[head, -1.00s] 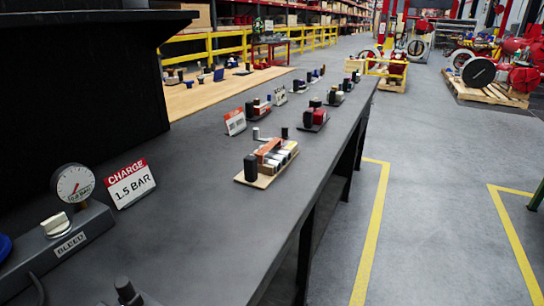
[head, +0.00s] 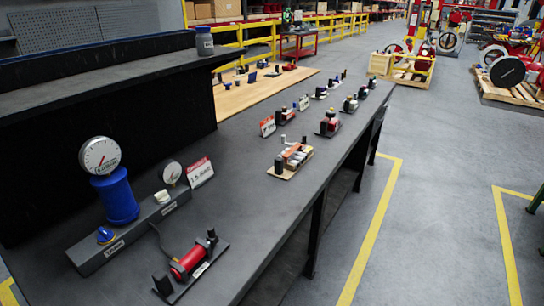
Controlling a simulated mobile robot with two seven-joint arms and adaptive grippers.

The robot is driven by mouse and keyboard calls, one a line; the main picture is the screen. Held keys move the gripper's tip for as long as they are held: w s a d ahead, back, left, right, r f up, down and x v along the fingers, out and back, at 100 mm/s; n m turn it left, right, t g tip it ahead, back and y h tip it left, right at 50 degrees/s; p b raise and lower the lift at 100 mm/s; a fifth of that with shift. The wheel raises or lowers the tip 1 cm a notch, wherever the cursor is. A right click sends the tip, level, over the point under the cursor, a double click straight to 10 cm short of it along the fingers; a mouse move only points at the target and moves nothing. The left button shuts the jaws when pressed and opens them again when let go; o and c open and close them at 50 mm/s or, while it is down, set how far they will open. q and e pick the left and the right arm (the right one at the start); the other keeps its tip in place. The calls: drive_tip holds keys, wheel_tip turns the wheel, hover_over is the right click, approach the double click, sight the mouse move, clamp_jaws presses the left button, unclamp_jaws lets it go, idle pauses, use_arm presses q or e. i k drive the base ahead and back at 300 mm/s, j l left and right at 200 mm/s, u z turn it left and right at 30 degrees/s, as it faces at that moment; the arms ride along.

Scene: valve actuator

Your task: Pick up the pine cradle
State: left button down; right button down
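The pine cradle, which I take to be the one with a pale wooden base (head: 285,174), sits on the dark bench (head: 235,172) right of the middle of the head view. It carries an orange-brown part, pale blocks and a dark upright post at each end. Its details are small at this distance. Neither of my grippers is in view, and nothing touches the cradle.
A red cylinder on a dark cradle (head: 188,262) lies on the near bench. A grey block with dials and a blue bottle (head: 121,202) stands at left. Several dark cradles (head: 329,126) sit farther along. Open floor (head: 440,200) lies right of the bench.

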sight(292, 156)
drive_tip(key=i+l+u, duration=0.15)
drive_tip(key=u, duration=0.2)
drive_tip(key=i+l+u, duration=0.1)
drive_tip(key=l+u, duration=0.15)
drive_tip(key=u, duration=0.15)
drive_tip(key=l+u, duration=0.2)
drive_tip(key=u, duration=0.15)
drive_tip(key=i+l+u, duration=0.1)
drive_tip(key=l+u, duration=0.15)
drive_tip(key=l, duration=0.3)
drive_tip(key=l+u, duration=0.2)
drive_tip(key=l, duration=0.35)
drive_tip(key=l+u, duration=0.2)
drive_tip(key=l, duration=2.75)
